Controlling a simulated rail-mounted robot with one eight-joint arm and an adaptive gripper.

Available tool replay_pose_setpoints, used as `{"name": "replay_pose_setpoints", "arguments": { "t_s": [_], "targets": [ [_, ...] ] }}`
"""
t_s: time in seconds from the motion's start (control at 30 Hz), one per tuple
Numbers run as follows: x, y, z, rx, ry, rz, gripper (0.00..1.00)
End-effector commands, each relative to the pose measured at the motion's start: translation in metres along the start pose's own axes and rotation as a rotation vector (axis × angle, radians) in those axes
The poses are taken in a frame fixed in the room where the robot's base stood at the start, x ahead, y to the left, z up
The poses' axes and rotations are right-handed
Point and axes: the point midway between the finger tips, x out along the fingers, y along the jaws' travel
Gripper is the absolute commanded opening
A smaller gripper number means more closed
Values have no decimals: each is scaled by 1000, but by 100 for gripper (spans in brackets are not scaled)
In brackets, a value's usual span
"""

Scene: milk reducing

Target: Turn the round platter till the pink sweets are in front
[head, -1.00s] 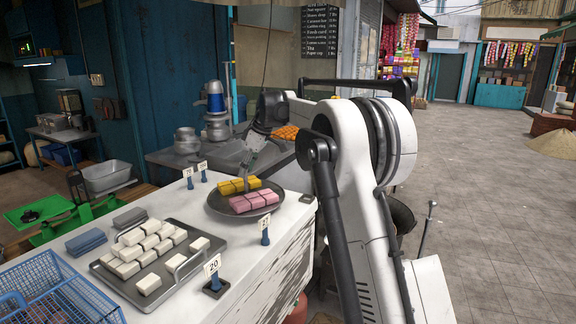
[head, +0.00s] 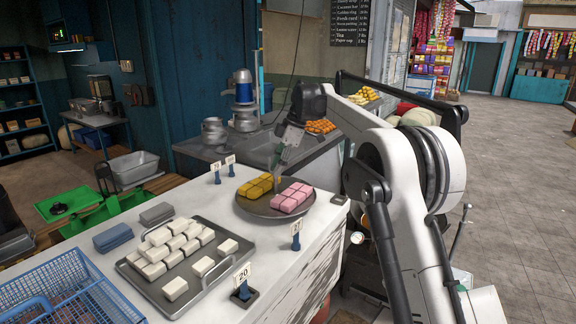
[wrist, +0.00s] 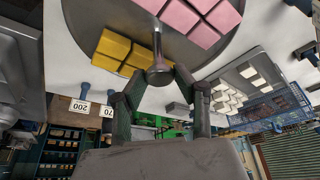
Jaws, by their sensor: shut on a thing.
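The round dark platter (head: 258,212) lies on the white counter top. Pink sweets (head: 291,197) sit on its right side and yellow sweets (head: 258,184) on its left and back side. My gripper (head: 278,178) reaches down over the platter's back edge, between the two groups. In the wrist view my gripper (wrist: 158,78) is shut on a grey knobbed peg (wrist: 157,48) that stands at the platter's rim. The yellow sweets (wrist: 118,52) and pink sweets (wrist: 195,18) show beyond the peg. In the head view the peg is hard to make out.
A grey tray (head: 215,284) with white blocks stands front left of the platter. Price signs stand around, one near the platter's front (head: 296,236). A blue wire basket (head: 70,290) is at the front left. Metal pots (head: 214,131) stand behind.

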Motion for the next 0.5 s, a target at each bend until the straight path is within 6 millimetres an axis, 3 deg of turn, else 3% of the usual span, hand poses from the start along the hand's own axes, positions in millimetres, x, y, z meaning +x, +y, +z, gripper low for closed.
{"name": "replay_pose_setpoints", "arguments": {
  "t_s": [0.33,0.37,0.5],
  "targets": [
    [1,0,0,-4,-1,-2,0],
    [1,0,0,-4,-1,-2,30],
    [1,0,-1,-4,-1,-1,47]
  ]
}}
